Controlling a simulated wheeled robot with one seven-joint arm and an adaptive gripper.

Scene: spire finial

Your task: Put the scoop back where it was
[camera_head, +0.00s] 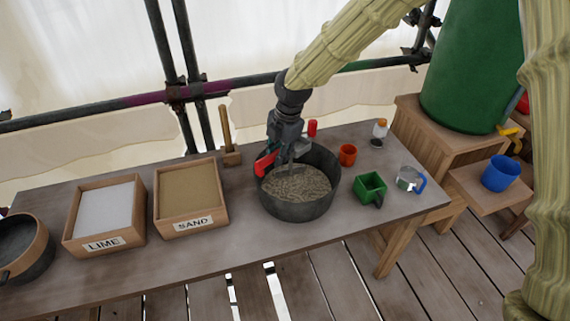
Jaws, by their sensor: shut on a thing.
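My gripper (287,150) is over the back left part of a dark round tub (300,211), pointing down. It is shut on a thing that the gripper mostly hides. A red piece (265,163) shows at its left side, near the tub's rim; I cannot tell whether it is part of the held thing. A green box-shaped scoop (370,188) with a short handle sits on the bench, right of the tub and apart from my gripper. The tub holds a grey-brown grainy mix (296,184).
Wooden boxes labelled LIME (104,243) and SAND (194,224) stand left of the tub. An orange cup (347,154), a clear jug (410,178) and a small shaker (380,129) stand right. A wooden-handled tool (227,135) stands behind. The bench front (240,247) is clear.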

